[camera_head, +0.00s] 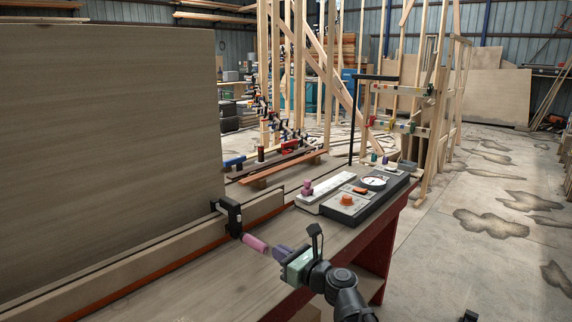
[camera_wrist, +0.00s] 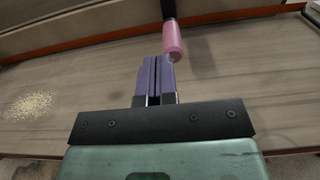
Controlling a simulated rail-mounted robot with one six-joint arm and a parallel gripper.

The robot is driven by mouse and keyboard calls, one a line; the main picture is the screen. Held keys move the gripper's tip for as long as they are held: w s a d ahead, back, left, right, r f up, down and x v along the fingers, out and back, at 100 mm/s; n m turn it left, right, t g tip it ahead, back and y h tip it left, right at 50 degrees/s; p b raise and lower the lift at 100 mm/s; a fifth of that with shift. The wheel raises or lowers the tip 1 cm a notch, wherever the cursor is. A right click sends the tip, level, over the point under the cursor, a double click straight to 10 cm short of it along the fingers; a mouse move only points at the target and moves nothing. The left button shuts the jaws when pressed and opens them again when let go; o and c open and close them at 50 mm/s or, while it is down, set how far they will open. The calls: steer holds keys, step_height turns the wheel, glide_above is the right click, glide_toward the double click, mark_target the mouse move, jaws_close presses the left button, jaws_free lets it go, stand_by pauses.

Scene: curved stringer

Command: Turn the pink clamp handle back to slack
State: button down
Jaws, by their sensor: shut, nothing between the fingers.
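The pink clamp handle (camera_head: 256,244) sticks out from a black clamp (camera_head: 232,216) on the long wooden rail at the large panel's lower right corner. In the wrist view the handle (camera_wrist: 173,40) comes down from the top, just ahead of my fingers and slightly right of their middle. My gripper (camera_head: 281,251) has its purple fingers shut together, with nothing between them. In the wrist view the fingertips (camera_wrist: 158,60) lie close beside the handle's lower end. I cannot tell whether they touch it.
A large wooden panel (camera_head: 110,150) stands upright at the left. A control box with a dial and orange knob (camera_head: 347,200) sits on the workbench (camera_head: 190,284) at right. Pale sawdust (camera_wrist: 28,106) lies on the bench. Open concrete floor (camera_head: 440,230) is at the right.

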steer(key=shift+d+f, duration=0.1)
steer(key=shift+d, duration=0.15)
